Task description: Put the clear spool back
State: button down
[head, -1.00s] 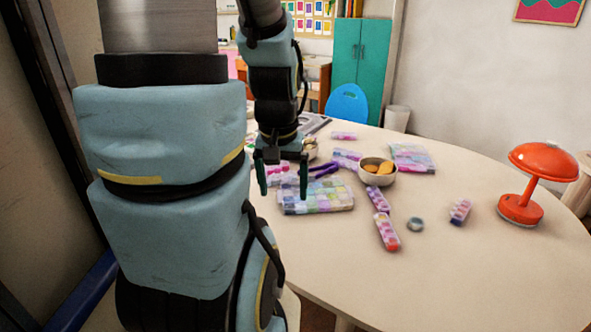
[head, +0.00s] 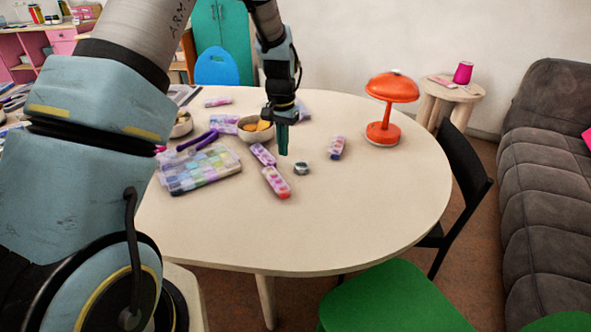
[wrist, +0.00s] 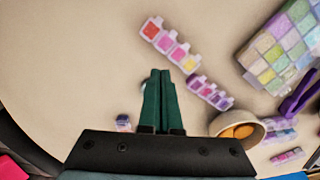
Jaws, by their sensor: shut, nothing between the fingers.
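A small round grey, clear-looking piece (head: 301,168), likely the clear spool, lies on the table right of the pink bead strip (head: 275,182). In the wrist view it is mostly hidden behind my fingers; only a pale edge may show at their left. My gripper (head: 283,152) points down, shut and empty, above the table just left of and behind the spool. In the wrist view my green fingers (wrist: 160,74) are together with nothing between them. I cannot tell their height above the table.
A bowl with orange contents (head: 256,129) and a purple strip (head: 263,154) are near my gripper. Another strip (head: 336,147) and an orange lamp (head: 384,133) stand right. The front table is clear.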

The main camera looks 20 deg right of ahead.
aim_at(296, 178)
jog(key=f+p, duration=0.1)
jog(key=f, duration=0.2)
jog(key=d+f+p, duration=0.1)
jog(key=f, duration=0.2)
jog(key=f+p, duration=0.1)
jog(key=f, duration=0.2)
jog(key=shift+s+d+f, duration=0.15)
jog(key=shift+d+f, duration=0.15)
jog(key=shift+f, duration=0.05)
jog(key=shift+w+d+f+p, duration=0.45)
jog(key=shift+w+d+p, duration=0.2)
jog(key=shift+d+p, duration=0.1)
jog(key=shift+w+d+f+p, duration=0.1)
jog(key=shift+w+d+p, duration=0.25)
jog(key=shift+w+d, duration=0.45)
jog(key=shift+s, duration=0.1)
